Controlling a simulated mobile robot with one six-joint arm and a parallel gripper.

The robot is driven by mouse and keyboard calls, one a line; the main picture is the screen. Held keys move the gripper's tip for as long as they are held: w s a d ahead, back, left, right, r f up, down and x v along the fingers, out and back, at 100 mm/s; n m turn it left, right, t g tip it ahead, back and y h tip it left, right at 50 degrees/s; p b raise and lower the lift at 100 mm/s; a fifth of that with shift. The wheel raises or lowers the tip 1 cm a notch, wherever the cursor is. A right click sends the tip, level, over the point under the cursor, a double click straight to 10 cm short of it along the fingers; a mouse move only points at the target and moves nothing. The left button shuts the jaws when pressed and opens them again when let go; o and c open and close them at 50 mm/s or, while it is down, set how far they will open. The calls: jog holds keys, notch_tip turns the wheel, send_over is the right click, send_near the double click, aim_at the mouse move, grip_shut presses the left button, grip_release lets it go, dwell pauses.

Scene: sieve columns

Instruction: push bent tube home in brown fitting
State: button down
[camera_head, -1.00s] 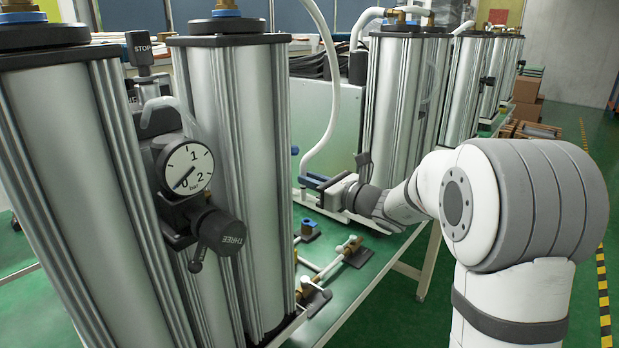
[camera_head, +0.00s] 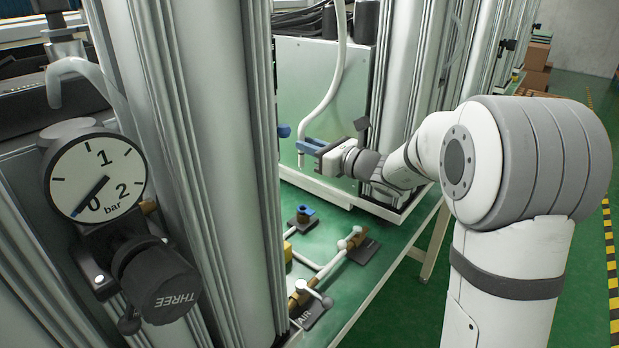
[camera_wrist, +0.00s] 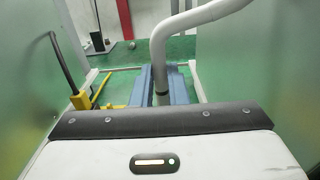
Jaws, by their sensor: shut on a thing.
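My gripper (camera_head: 312,148) has blue fingers and is shut on this tube. In the wrist view the tube (camera_wrist: 159,52) comes from the upper right, bends and runs down between the fingers (camera_wrist: 161,84). A dark ring shows on the tube there. A brown fitting with a valve handle (camera_head: 354,238) lies on the green bench, below and apart from my gripper. A similar brown fitting (camera_head: 298,297) is nearer, beside the AIR label. I cannot tell which the task means.
Tall metal columns (camera_head: 195,130) stand at left, with a gauge (camera_head: 96,177) and a black THREE knob (camera_head: 160,283) in front. A blue-topped fitting (camera_head: 304,213) stands on the green bench (camera_head: 325,222). A pale panel (camera_head: 300,75) is behind. Green floor is clear at right.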

notch_tip(320, 180, down, 7)
jog(key=b, duration=0.6)
jog(key=b, duration=0.5)
send_over(310, 212)
jog(key=shift+w+d+f, duration=0.1)
jog(key=shift+f, duration=2.4)
jog(key=shift+f+b, duration=1.55)
jog(key=shift+f, duration=0.15)
dwell(1.9)
jog(key=c, duration=1.3)
grip_release()
jog(key=shift+f, duration=0.1)
jog(key=shift+c, duration=0.2)
